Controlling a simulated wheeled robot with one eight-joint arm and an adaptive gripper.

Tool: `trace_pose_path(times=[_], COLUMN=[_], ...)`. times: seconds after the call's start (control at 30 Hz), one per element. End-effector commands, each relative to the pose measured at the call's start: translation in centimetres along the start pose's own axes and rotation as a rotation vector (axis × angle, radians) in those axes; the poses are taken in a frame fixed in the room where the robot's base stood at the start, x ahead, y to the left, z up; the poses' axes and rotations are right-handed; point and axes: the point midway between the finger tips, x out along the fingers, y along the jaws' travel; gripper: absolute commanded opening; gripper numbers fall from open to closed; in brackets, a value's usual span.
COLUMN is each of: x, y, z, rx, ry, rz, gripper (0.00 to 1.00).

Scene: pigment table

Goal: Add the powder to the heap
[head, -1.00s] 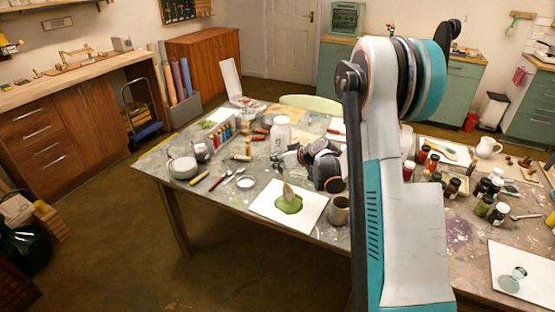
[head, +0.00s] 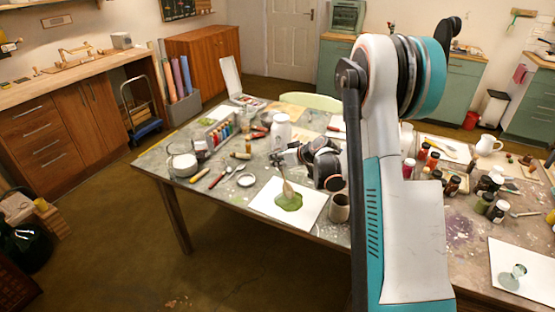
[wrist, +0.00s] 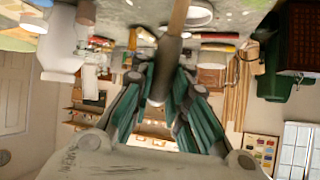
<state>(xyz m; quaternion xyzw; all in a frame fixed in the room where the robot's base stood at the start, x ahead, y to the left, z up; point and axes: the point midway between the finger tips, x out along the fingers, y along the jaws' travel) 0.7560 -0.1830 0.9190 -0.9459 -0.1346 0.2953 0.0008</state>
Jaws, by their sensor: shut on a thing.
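A green powder heap (head: 290,202) lies on a white sheet (head: 263,204) near the front edge of the table. My gripper (head: 284,160) is above the heap, with its fingers shut on a tool with a pale wooden end (head: 288,187). The tool hangs down nearly upright, and its lower end is at or just over the heap; I cannot tell whether it touches. In the wrist view the tool (wrist: 179,18) runs between the green-padded fingers (wrist: 163,90). Any powder on the tool is too small to make out.
A metal cup (head: 339,208) stands close right of the sheet. A white bottle (head: 281,130) stands behind my gripper. Jars, tools and a small white dish (head: 246,180) lie to the left. Several dark jars crowd the right, near another white sheet (head: 500,262).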

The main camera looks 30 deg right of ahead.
Motion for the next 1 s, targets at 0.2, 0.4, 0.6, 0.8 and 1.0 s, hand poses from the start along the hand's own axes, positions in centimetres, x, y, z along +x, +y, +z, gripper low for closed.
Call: trace_pose_path(times=[0.2, 0.4, 0.6, 0.8, 1.0], x=[0.16, 0.28, 0.40, 0.52, 0.64], y=[0.02, 0.04, 0.06, 0.08, 0.09], z=[0.24, 0.42, 0.60, 0.77, 0.96], rx=[0.000, 0.000, 0.000, 0.000, 0.000], ry=[0.000, 0.000, 0.000, 0.000, 0.000], rz=[0.000, 0.000, 0.000, 0.000, 0.000], gripper=[0.02, 0.02, 0.02, 0.02, 0.02])
